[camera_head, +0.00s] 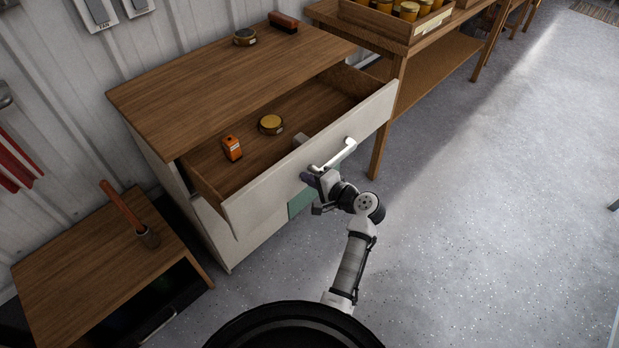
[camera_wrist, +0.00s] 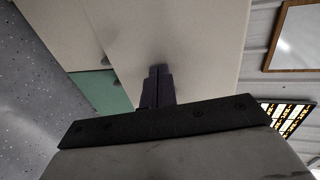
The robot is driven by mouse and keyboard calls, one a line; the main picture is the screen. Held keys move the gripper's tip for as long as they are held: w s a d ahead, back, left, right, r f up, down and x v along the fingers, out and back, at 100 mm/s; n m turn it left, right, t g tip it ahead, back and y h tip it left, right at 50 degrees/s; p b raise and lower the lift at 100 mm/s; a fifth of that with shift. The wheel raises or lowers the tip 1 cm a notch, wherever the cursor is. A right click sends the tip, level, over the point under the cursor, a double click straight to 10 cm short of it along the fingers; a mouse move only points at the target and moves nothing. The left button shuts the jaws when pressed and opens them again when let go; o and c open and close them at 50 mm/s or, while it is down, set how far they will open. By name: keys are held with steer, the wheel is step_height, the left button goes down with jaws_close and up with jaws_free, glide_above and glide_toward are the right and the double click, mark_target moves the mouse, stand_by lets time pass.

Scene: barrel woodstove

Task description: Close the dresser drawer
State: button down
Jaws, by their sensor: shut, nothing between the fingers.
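The dresser (camera_head: 190,85) has a brown wooden top and pale sides, and its top drawer (camera_head: 265,192) is pulled well out. The drawer has a white front with a white bar handle (camera_head: 340,155). Inside it lie an orange box (camera_head: 232,148), a round yellow-lidded tin (camera_head: 270,124) and a small grey block (camera_head: 300,139). My gripper (camera_head: 308,176) is shut and empty, its tips at the drawer front just below and left of the handle. In the wrist view the closed fingers (camera_wrist: 158,85) point at the pale drawer front (camera_wrist: 190,50), touching or nearly touching it.
A low wooden cabinet (camera_head: 90,270) with a red-handled brush (camera_head: 130,215) stands at the left. A workbench (camera_head: 440,60) bearing a crate of jars (camera_head: 395,20) stands behind right. A tin (camera_head: 244,37) and brush (camera_head: 284,22) sit on the dresser.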

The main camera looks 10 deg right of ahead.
steer(key=shift+w, duration=0.1)
steer(key=b, duration=0.5)
glide_above(262, 157)
